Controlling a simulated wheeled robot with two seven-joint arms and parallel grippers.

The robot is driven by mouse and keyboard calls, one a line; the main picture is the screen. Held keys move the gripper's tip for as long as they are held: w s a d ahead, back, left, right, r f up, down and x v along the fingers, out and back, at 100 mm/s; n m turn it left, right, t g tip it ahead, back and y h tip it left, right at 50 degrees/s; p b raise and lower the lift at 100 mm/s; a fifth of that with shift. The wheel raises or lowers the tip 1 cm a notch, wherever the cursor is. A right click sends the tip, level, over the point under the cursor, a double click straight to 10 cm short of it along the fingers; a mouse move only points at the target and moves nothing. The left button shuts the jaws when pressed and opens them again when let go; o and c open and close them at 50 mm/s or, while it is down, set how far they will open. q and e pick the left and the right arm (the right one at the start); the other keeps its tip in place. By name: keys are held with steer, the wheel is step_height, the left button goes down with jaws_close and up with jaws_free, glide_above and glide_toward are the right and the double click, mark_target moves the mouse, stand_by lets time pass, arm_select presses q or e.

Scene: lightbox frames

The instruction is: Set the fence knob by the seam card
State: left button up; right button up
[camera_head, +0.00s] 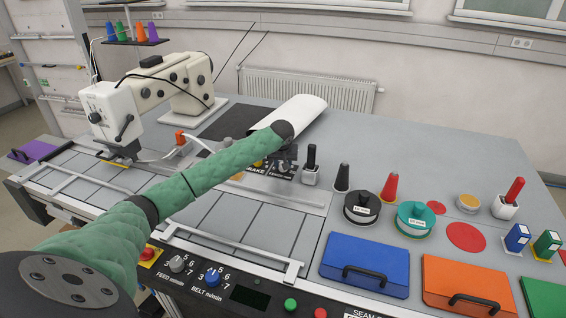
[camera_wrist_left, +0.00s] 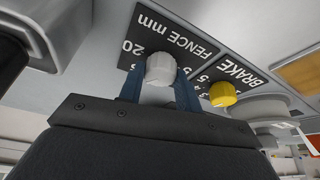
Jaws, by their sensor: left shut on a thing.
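The white fence knob (camera_wrist_left: 160,68) sits on a dark plate marked "FENCE mm" in the left wrist view, with the number 20 visible beside it. My left gripper (camera_wrist_left: 159,86) is shut on this knob, one blue finger on each side. In the head view my left gripper (camera_head: 286,164) is over the small dark dial plate on the table and hides the fence knob. The yellow brake knob (camera_head: 257,163) is just left of the gripper there; it also shows in the left wrist view (camera_wrist_left: 223,94). A partly cut-off "SEAM" label (camera_head: 366,314) shows at the bottom edge. My right gripper is out of view.
A cream sewing machine (camera_head: 165,88) stands at the left. A black-handled block (camera_head: 311,168) is close right of the gripper. Spools, including a teal one (camera_head: 415,218), and blue (camera_head: 365,264) and orange (camera_head: 468,288) cases lie to the right. The back right tabletop is clear.

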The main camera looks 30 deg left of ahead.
arm_select(q)
steer(key=shift+r, duration=0.1)
steer(key=o, duration=1)
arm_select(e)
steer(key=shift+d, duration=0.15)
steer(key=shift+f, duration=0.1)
arm_select(q)
steer(key=shift+r, duration=0.2)
steer(key=b+v, duration=0.2)
steer(key=v, duration=0.3)
steer(key=shift+s+r+b, duration=0.2)
steer(key=shift+b, duration=0.15)
steer(key=shift+v, duration=0.85)
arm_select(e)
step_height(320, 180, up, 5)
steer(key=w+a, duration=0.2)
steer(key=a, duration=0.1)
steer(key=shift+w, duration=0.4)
arm_select(q)
steer(key=shift+d, duration=0.1)
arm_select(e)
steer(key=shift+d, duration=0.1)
